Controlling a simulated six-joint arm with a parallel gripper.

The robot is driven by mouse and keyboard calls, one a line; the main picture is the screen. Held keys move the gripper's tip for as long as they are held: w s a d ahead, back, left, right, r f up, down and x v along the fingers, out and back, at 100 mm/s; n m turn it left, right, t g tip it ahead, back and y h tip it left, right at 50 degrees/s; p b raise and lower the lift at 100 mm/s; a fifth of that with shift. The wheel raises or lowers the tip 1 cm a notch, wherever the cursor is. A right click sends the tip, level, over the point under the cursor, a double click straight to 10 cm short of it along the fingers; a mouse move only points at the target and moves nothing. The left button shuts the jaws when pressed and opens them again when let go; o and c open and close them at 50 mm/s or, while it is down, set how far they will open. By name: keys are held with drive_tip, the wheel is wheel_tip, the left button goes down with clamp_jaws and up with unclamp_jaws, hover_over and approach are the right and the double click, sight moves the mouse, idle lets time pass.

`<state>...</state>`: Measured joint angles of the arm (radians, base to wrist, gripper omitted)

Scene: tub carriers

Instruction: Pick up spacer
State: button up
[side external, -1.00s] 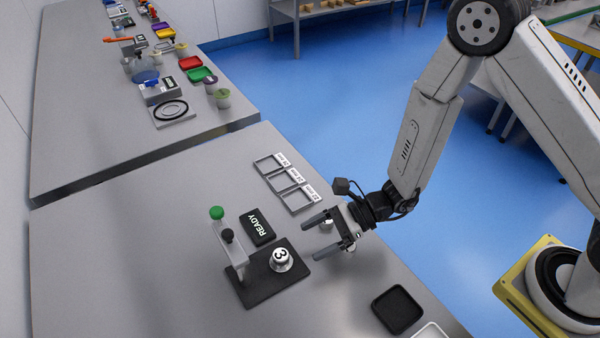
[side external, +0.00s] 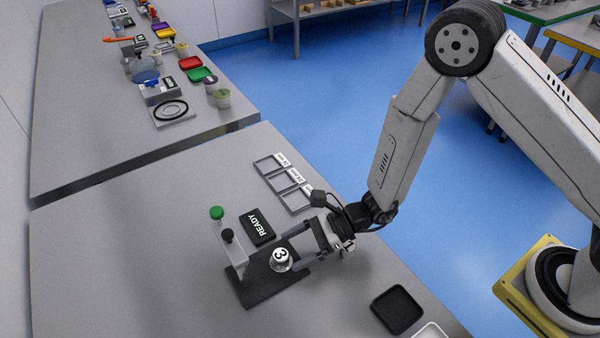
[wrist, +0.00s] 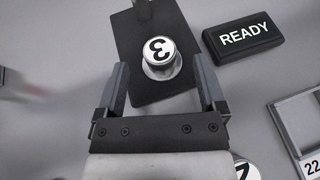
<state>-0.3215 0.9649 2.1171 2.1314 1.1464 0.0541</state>
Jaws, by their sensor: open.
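The spacer also shows in the wrist view (wrist: 160,58), upper centre. My gripper (side external: 291,250) is open, its fingers low and pointing at the spacer. In the wrist view my gripper (wrist: 159,66) has one finger to each side of the spacer, with visible gaps. I cannot tell whether the fingertips are level with it. Another round numbered piece (wrist: 245,171) is partly cut off at the wrist view's bottom edge.
A post with a green knob (side external: 217,213) and a black knob stands on the plate's left side. A black READY sign (side external: 258,227) lies close behind. A grey three-slot frame (side external: 268,166) and a black tray (side external: 397,309) are farther off. The table's left part is clear.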

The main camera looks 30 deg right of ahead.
sight(283, 254)
drive_tip(key=shift+x, duration=1.7)
clamp_jaws()
